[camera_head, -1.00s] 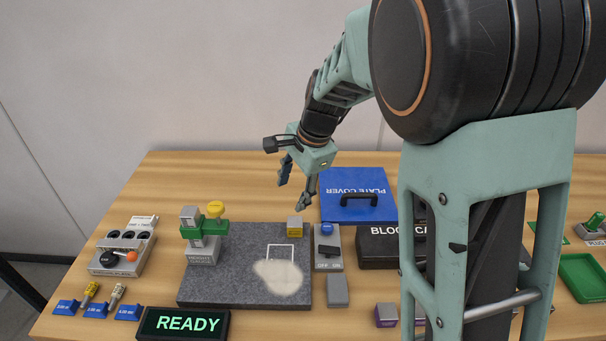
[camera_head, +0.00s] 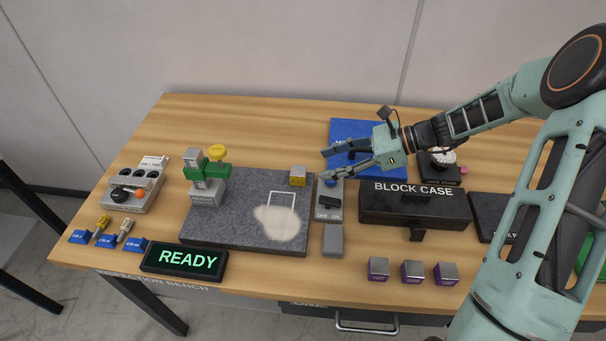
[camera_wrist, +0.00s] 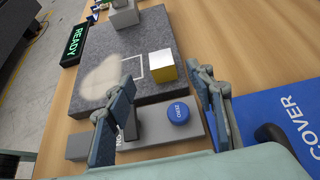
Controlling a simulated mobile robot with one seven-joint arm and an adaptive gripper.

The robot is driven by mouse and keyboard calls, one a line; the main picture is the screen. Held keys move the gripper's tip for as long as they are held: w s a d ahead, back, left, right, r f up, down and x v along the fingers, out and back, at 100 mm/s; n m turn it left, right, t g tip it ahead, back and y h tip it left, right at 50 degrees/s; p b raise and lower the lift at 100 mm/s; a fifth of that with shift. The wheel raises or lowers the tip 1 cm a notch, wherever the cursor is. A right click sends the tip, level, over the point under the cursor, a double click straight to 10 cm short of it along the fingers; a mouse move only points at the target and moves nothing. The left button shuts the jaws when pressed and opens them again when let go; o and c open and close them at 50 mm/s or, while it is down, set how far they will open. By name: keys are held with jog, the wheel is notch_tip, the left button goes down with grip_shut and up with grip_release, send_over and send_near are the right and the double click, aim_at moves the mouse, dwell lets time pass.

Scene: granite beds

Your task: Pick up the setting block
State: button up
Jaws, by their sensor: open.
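A small block with yellow sides and a silver top (camera_head: 298,175) sits upright near the back right corner of the grey granite plate (camera_head: 236,235); no readable label names it as the setting block. It also shows in the wrist view (camera_wrist: 161,66), ahead of and between my fingers. My gripper (camera_head: 324,163) is open and empty, above and to the right of the block, over the back end of the grey switch box. In the wrist view my gripper (camera_wrist: 163,82) has its fingers spread apart, with a blue ZERO button (camera_wrist: 179,111) between them.
A green-armed height gauge (camera_head: 207,180) stands at the plate's left. The grey switch box (camera_head: 329,207) lies along its right edge. The black block case (camera_head: 414,207), blue plate cover (camera_head: 350,136) and several purple-sided blocks (camera_head: 412,272) are further right. A READY display (camera_head: 185,259) is in front.

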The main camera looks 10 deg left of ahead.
aim_at(298, 170)
jog(key=p+x, duration=0.1)
jog(key=x, duration=0.8)
jog(key=shift+a, duration=0.15)
jog(key=shift+c, duration=0.3)
grip_shut()
